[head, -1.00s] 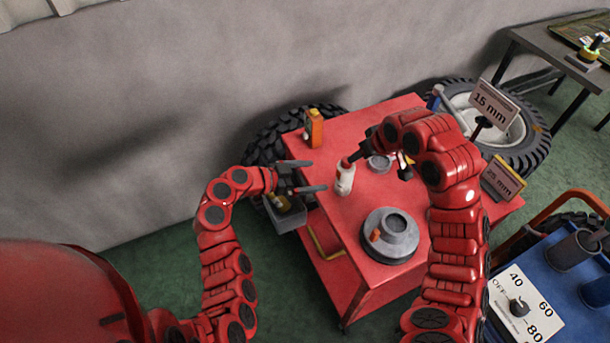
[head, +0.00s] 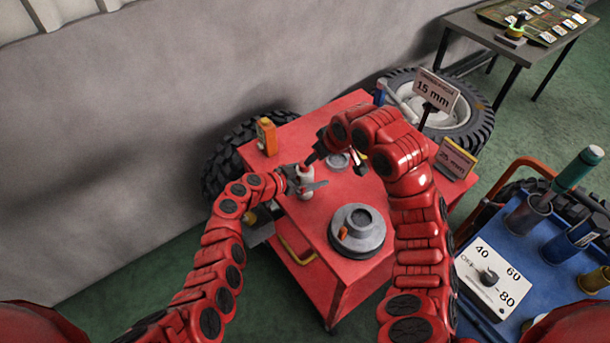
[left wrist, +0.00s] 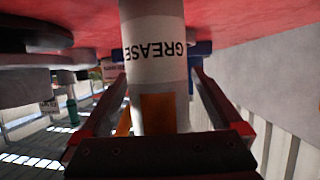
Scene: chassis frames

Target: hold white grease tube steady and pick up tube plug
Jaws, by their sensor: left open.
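The white grease tube (head: 306,187) stands on the red cart top (head: 300,131). In the left wrist view the tube (left wrist: 160,60), lettered GREASE, lies between my open fingers. My left gripper (head: 306,184) is around the tube from the left, jaws apart.
A grey round stepped part (head: 358,229) sits on the cart's front. An orange bottle (head: 266,136) stands at the back left corner. A shallow grey dish (head: 339,160) is behind the tube. Signs reading 15 mm (head: 435,92) and 25 mm (head: 456,158) stand at right.

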